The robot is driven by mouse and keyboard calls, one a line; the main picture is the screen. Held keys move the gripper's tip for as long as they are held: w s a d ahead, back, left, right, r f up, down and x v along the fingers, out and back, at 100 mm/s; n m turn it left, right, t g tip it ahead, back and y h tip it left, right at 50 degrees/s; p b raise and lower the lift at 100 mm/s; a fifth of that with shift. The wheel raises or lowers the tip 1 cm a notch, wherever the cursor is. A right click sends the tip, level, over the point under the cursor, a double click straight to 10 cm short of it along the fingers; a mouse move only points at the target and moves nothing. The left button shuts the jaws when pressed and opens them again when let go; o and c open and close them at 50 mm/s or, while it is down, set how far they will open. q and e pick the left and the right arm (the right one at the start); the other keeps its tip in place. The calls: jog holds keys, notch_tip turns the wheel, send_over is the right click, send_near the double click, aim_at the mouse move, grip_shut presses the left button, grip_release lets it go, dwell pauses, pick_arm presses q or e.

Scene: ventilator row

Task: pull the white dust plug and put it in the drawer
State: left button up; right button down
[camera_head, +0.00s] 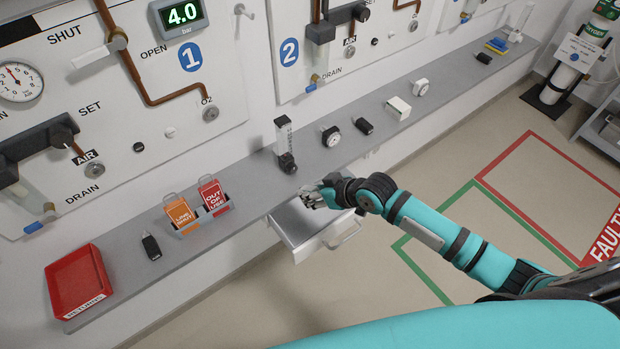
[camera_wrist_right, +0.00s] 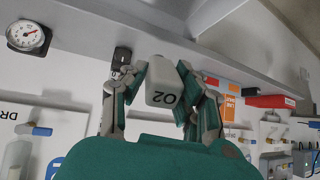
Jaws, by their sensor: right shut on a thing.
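My right gripper (camera_head: 318,197) is above the right back part of the open drawer (camera_head: 300,253), close to the shelf's front edge. In the head view the plug is mostly hidden by the gripper. The drawer is pulled out below the shelf, and the part of its inside that shows is bare. My left gripper is not in view.

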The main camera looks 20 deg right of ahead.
jog(key=shift+f+b, duration=0.35)
jog(key=shift+f, duration=0.05)
jog(key=shift+f+b, duration=5.25)
jog(key=shift+f, duration=1.1)
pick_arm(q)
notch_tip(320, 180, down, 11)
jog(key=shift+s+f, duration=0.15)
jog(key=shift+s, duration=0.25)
pick_arm(e)
jog(key=c, duration=0.9)
grip_release()
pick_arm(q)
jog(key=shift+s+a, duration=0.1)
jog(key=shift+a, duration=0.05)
